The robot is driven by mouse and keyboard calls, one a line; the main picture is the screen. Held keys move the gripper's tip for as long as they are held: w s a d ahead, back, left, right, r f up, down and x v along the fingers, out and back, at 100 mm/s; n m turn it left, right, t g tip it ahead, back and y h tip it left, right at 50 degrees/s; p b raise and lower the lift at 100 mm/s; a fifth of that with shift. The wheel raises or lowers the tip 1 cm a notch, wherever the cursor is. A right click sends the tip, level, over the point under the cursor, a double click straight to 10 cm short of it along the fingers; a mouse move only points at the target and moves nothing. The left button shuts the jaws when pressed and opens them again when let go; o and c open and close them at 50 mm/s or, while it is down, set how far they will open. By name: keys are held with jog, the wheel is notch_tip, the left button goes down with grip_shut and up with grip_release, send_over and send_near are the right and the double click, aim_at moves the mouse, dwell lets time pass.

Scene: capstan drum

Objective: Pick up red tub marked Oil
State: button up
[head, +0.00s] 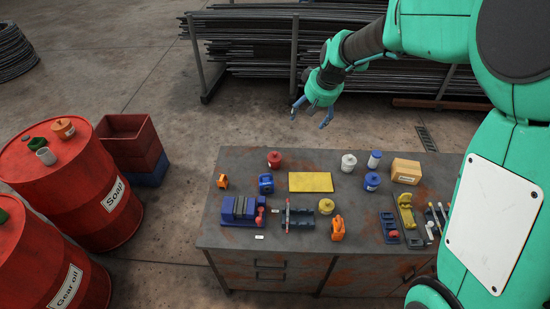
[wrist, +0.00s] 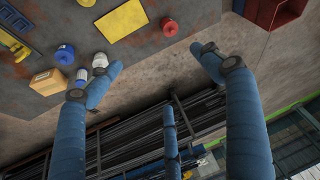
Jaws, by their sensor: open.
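A small red tub (head: 274,158) with a dark red lid and a pale label stands upright near the back edge of the workbench, left of a yellow plate. The label is too small to read. In the wrist view the red tub (wrist: 169,26) shows near the top, beyond my fingertips. My gripper (head: 310,119) hangs above and behind the bench's far edge, to the right of the red tub and apart from it. In the wrist view my gripper (wrist: 156,61) has its fingers spread wide with nothing between them.
The workbench (head: 230,160) also holds the yellow plate (head: 310,182), a white tub (head: 348,163), blue tub (head: 371,182), yellow tub (head: 326,206), blue can (head: 266,184), vise (head: 240,209) and box (head: 406,170). Metal racks (head: 260,40) stand behind. Red drums (head: 75,180) stand left.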

jog(key=w+a+f+n, duration=0.1)
jog(key=w+a+f, duration=0.2)
jog(key=w+f, duration=0.4)
jog(key=w+a+f, duration=0.3)
jog(key=w+f, duration=0.1)
jog(key=f, duration=0.5)
jog(key=n, duration=0.1)
send_near(276, 154)
jog(key=shift+d+r+g, duration=0.1)
jog(key=shift+r+g, duration=0.3)
jog(key=shift+f, duration=0.1)
jog(key=shift+x, duration=3.55)
jog(key=shift+w+a+f+p, duration=0.25)
jog(key=shift+f+p, duration=0.05)
jog(key=shift+f, duration=0.25)
jog(key=shift+f, duration=0.1)
jog(key=shift+p+x, duration=0.65)
jog(key=shift+x, duration=1.8)
jog(key=shift+w, duration=0.2)
